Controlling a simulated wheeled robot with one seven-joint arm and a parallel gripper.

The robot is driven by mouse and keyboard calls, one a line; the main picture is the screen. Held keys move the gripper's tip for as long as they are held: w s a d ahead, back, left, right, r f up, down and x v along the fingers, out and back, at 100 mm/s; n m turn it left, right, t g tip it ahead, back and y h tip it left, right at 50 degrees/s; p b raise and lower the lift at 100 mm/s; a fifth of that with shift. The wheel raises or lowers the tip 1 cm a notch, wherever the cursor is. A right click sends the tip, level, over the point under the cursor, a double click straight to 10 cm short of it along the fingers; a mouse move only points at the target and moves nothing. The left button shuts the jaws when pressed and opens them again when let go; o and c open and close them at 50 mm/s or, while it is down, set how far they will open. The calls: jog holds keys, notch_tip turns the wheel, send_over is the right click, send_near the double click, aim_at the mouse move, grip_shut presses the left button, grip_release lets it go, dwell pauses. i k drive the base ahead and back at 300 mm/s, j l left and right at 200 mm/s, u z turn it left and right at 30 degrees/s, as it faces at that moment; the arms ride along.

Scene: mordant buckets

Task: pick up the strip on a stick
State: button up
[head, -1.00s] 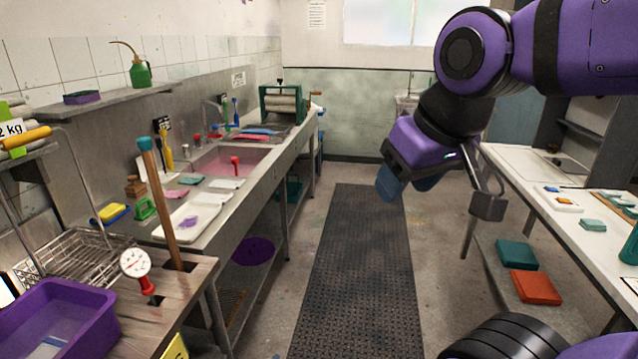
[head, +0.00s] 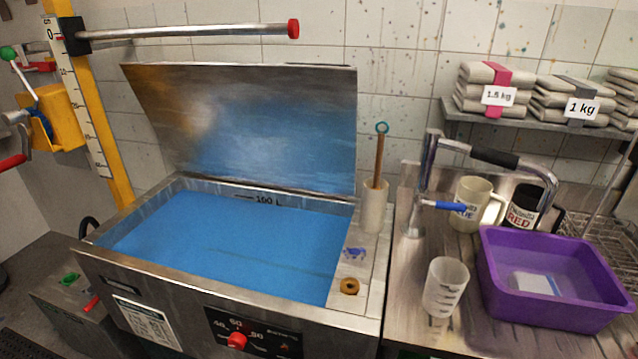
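A thin brown stick (head: 378,158) with a teal ring at its top stands upright in a pale cylindrical holder (head: 374,207) at the right rim of a metal vat. The lower part of the stick is hidden inside the holder. I cannot see any strip on it, and I cannot tell whether this is the strip on a stick. My gripper is not in view.
The vat (head: 215,310) holds blue liquid, and its lid (head: 260,125) is raised. A purple basin (head: 555,305), a measuring cup (head: 445,287), a mug (head: 474,205) and a tap (head: 430,185) stand to the right. A horizontal bar (head: 190,31) extends above the lid.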

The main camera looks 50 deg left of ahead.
aim_at(381, 134)
jog(key=u, duration=1.55)
